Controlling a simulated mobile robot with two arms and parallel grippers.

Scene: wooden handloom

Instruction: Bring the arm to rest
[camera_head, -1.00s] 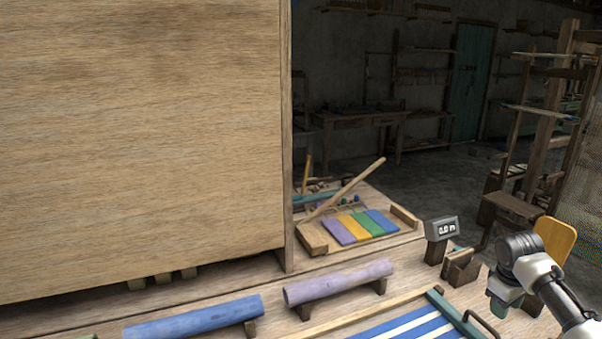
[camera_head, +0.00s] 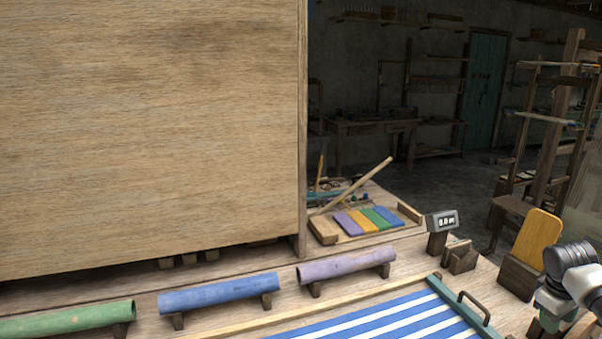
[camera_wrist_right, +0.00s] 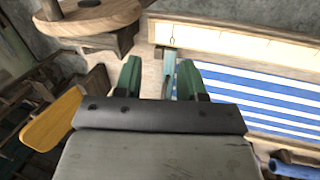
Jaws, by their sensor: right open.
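My right gripper (camera_head: 552,322) is at the lower right edge of the head view, with its green fingertips partly cut off or hidden behind the wrist. In the right wrist view the two green fingers (camera_wrist_right: 160,78) stand apart with nothing held between them. The blue-and-white striped cloth (camera_head: 385,322) lies in its frame to the left of this gripper. The cloth also shows at the right of the wrist view (camera_wrist_right: 265,95). My left gripper is in neither view.
A large wooden panel (camera_head: 150,130) fills the left. Green (camera_head: 70,320), blue (camera_head: 218,294) and purple (camera_head: 345,266) rolls lie on supports along the bench. A yellow board (camera_head: 537,240) stands just behind my right arm. A small display (camera_head: 442,221) stands nearby.

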